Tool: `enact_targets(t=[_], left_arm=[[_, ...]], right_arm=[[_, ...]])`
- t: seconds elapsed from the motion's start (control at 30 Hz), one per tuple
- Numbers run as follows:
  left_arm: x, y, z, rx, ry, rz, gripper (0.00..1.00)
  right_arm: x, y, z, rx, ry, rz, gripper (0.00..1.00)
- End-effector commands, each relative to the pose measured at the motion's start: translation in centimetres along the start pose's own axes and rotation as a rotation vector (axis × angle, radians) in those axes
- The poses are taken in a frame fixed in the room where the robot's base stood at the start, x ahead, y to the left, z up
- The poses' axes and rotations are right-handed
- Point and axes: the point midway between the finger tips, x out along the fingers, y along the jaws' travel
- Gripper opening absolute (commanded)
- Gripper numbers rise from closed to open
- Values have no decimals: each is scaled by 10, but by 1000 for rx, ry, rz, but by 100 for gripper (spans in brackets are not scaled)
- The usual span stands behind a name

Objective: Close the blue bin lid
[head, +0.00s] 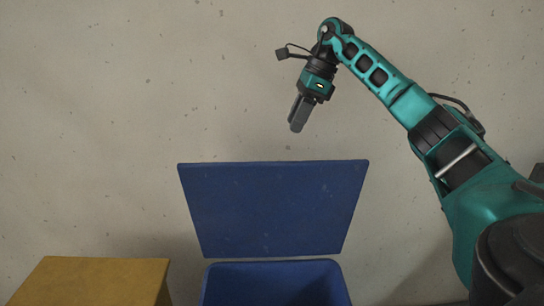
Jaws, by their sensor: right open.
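The blue bin (275,264) is at the bottom middle of the head view, cut off by the lower edge. Its blue lid (272,208) stands up behind the bin's opening, wider at its top edge than at its bottom. My right gripper (296,127) is above the lid's top edge in the picture, pointing down and slightly left. It is open and holds nothing visible. It appears apart from the lid. The bin's lower inside is out of view. My left gripper is out of view.
A yellow-brown box or table top (95,275) is at the lower left, beside the bin with a gap between them. A plain, speckled pale surface (100,100) fills the background. The space around the lid looks clear.

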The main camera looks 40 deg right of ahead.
Motion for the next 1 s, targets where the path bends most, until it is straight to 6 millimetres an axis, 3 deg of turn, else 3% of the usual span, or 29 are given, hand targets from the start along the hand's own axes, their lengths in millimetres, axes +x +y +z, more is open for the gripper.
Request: enact_targets(t=[0.17,0.5,0.7,1.0], left_arm=[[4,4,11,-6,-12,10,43],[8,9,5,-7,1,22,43],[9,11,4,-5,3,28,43],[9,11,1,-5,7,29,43]], right_arm=[[40,1,-1,-1,2,5,42],[100,1,0,-1,0,3,42],[114,0,0,-1,-1,0,42],[116,1,0,-1,-1,0,42]])
